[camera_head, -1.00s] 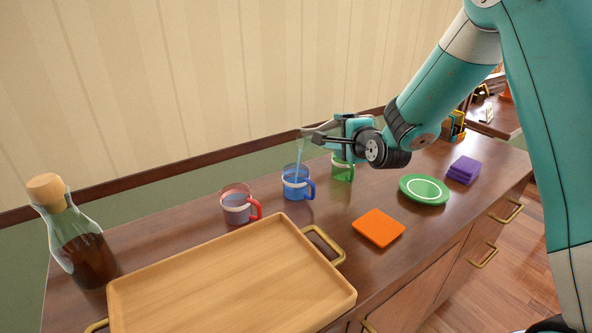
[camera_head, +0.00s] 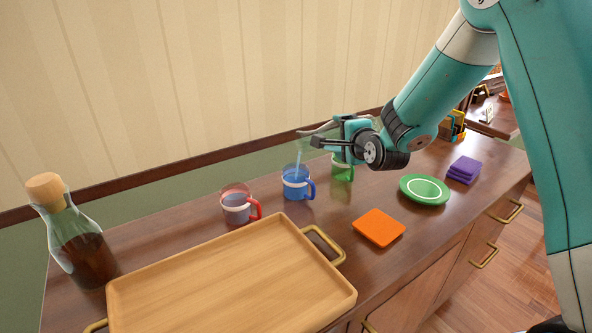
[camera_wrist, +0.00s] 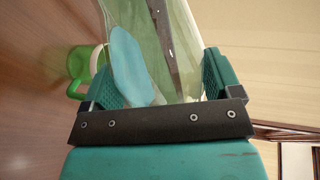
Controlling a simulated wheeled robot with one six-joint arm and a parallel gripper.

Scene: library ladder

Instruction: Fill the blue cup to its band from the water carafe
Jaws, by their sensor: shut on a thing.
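The blue cup (camera_head: 294,187) stands upright on the wooden cabinet top, with a pale band around it and blue content inside. My gripper (camera_head: 324,139) is shut on the clear water carafe (camera_head: 308,148), tipped above the blue cup. A thin pale blue stream (camera_head: 298,160) runs down from it into the cup. In the wrist view the carafe (camera_wrist: 180,50) lies between my two finger pads, with light blue water (camera_wrist: 130,65) inside. Whether the level in the cup meets the band is too small to tell.
A red cup (camera_head: 236,206) stands left of the blue cup and a green cup (camera_head: 342,168) right of it, close by.

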